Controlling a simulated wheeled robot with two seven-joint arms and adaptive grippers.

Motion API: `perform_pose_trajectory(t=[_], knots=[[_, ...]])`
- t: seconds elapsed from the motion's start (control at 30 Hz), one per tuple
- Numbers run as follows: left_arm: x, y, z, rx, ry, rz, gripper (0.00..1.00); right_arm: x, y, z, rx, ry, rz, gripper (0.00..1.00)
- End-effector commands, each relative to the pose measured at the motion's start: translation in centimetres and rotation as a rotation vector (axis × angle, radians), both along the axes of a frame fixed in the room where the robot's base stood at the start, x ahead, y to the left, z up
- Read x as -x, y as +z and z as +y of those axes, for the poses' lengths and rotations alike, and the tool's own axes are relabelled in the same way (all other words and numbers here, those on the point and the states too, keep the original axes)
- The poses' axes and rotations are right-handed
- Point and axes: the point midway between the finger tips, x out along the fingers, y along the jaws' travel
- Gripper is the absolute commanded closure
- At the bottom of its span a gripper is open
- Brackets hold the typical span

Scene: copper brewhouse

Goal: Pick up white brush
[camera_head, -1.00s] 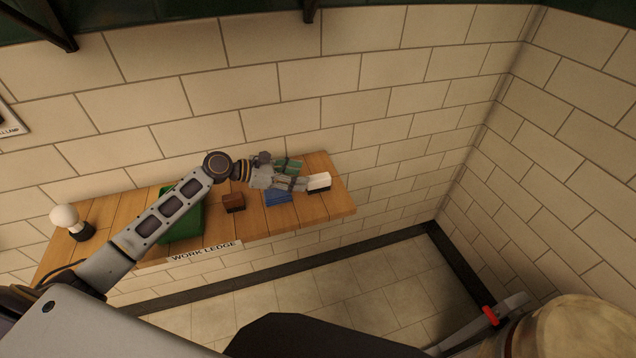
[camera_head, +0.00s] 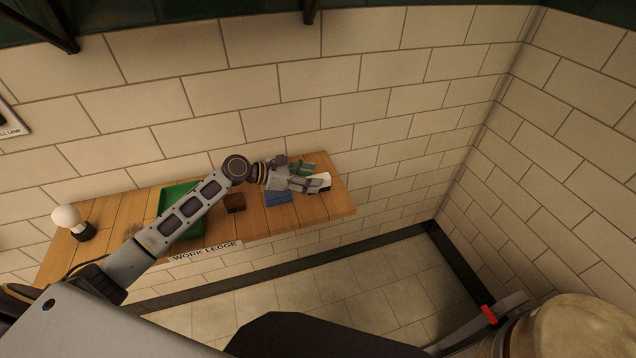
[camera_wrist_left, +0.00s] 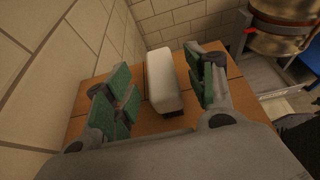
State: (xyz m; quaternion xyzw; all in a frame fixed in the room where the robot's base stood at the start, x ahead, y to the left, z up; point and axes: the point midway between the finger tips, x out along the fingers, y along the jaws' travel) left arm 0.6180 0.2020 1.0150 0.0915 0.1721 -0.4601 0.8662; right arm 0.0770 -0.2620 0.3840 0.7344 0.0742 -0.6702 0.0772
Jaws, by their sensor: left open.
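The white brush (camera_head: 323,186), a white block with a dark underside, lies near the right end of the wooden ledge (camera_head: 336,203). It also shows in the left wrist view (camera_wrist_left: 163,80), lying lengthwise between the fingers. My left gripper (camera_head: 313,179) is open, with green finger pads on either side of the brush; in the left wrist view (camera_wrist_left: 162,88) there are gaps between the pads and the brush. The gripper partly covers the brush in the head view. My right gripper is not in view.
A blue item (camera_head: 278,198) lies close to the gripper, with a brown block (camera_head: 235,203) to its left. A green tray (camera_head: 167,208) lies partly under my left arm. A tiled wall (camera_head: 290,90) backs the ledge.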

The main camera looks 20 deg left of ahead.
Motion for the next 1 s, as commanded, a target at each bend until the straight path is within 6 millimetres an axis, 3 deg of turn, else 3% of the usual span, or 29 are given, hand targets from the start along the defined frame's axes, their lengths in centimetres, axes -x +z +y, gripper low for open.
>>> perform_pose_trajectory(t=[0.3, 0.8, 1.0], knots=[[-1.4, -1.0, -2.2, 0.0, 0.0, 0.0, 0.45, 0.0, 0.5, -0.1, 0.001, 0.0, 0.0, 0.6], [-1.5, -1.1, -2.3, 0.0, 0.0, 0.001, 0.45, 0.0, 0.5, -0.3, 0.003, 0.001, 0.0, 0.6], [-1.5, -1.1, -2.3, 0.0, 0.0, 0.001, 0.69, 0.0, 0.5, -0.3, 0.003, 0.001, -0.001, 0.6]])
